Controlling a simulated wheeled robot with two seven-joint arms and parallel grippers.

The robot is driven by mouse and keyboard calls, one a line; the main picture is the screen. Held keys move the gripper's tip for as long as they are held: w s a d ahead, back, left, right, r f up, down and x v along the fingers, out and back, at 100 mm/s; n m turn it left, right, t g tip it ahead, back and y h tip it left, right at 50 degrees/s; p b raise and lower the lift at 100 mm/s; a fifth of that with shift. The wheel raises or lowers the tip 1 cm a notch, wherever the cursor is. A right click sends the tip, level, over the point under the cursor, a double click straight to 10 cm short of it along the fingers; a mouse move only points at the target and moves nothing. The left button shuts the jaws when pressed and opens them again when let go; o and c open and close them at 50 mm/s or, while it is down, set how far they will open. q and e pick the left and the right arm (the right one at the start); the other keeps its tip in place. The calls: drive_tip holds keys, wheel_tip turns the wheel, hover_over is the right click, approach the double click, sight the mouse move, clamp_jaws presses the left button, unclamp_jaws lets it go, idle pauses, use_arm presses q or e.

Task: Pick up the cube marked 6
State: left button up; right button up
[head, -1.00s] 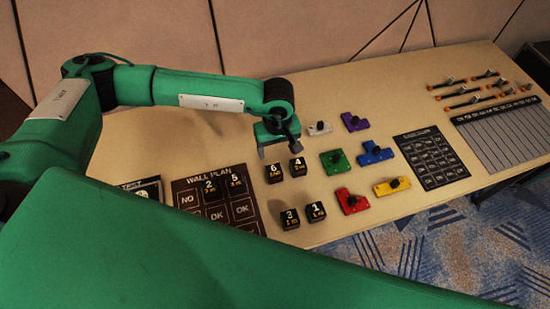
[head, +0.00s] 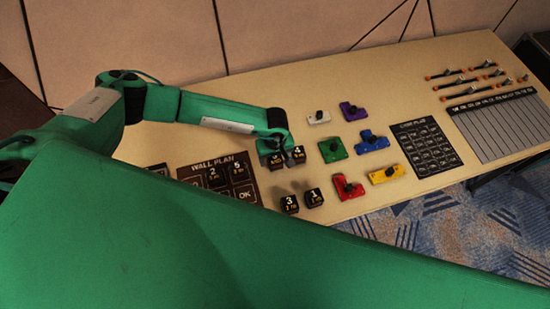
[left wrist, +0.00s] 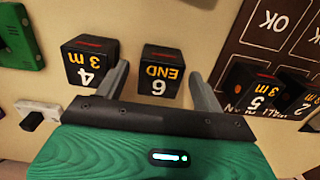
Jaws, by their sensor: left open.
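The black cube marked 6 (left wrist: 160,70), with "END" under the number, sits in the left wrist view between the two fingers of my left gripper (left wrist: 159,76). I cannot tell whether the fingers reach down beside it. In the head view my left gripper (head: 272,150) is over this cube (head: 277,163) and hides part of it. The gripper is open, with a gap showing on each side of the cube. The cube marked 4 (left wrist: 89,62) stands close beside one finger; it also shows in the head view (head: 298,155). My right gripper is not in view.
Cubes 3 (head: 289,204) and 1 (head: 313,197) stand nearer the front edge. Cubes 2 (head: 215,176) and 5 (head: 240,172) are on the wall plan board (head: 246,195). Several coloured blocks with knobs, including a green one (head: 333,150), lie to the right.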

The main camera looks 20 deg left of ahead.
use_arm(q)
drive_tip(key=shift+f, duration=0.25)
drive_tip(key=c, duration=1.1)
drive_tip(key=shift+r, duration=0.2)
